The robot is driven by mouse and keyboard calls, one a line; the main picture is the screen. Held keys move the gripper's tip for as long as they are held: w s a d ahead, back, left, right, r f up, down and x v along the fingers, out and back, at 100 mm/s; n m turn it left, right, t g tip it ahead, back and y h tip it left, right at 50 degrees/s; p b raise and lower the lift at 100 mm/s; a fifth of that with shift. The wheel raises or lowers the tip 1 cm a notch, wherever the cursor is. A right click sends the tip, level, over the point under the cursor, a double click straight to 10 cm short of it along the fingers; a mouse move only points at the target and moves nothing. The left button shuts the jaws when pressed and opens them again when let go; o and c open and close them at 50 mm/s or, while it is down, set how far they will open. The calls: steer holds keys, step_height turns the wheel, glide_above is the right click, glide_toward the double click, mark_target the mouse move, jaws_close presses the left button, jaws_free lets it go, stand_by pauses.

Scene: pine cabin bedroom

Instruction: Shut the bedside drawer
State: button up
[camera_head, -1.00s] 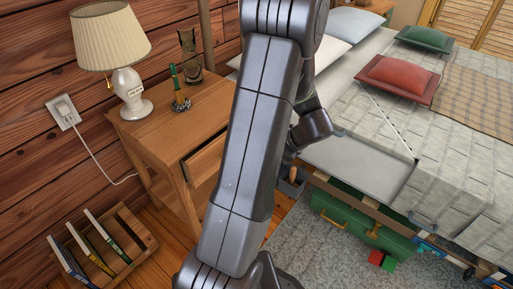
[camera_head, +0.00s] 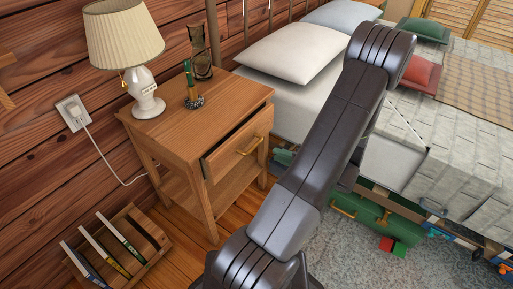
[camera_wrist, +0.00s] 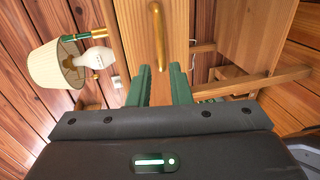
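The bedside table (camera_head: 165,125) is pale wood, and its drawer (camera_head: 226,161) is pulled partly out, with a dark gap behind the front's top edge. The drawer has a brass-coloured bar handle (camera_head: 249,146). In the wrist view the drawer front (camera_wrist: 177,35) and handle (camera_wrist: 157,38) lie straight ahead of the fingertips. My gripper (camera_wrist: 161,70) has two green fingers that stand apart with nothing held between them. The fingertips point at the drawer front below the handle in that view; I cannot tell if they touch. In the head view my arm hides the gripper.
A lamp (camera_head: 124,35), a green pen-like item in a small holder (camera_head: 192,100) and an hourglass-like object (camera_head: 200,65) stand on the tabletop. A book rack (camera_head: 140,245) is on the floor at left. The bed (camera_head: 300,105) and a green case (camera_head: 375,217) are at right.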

mark_target(254, 145)
steer(key=b+x, duration=0.2)
steer(key=x, duration=0.9)
jaws_close()
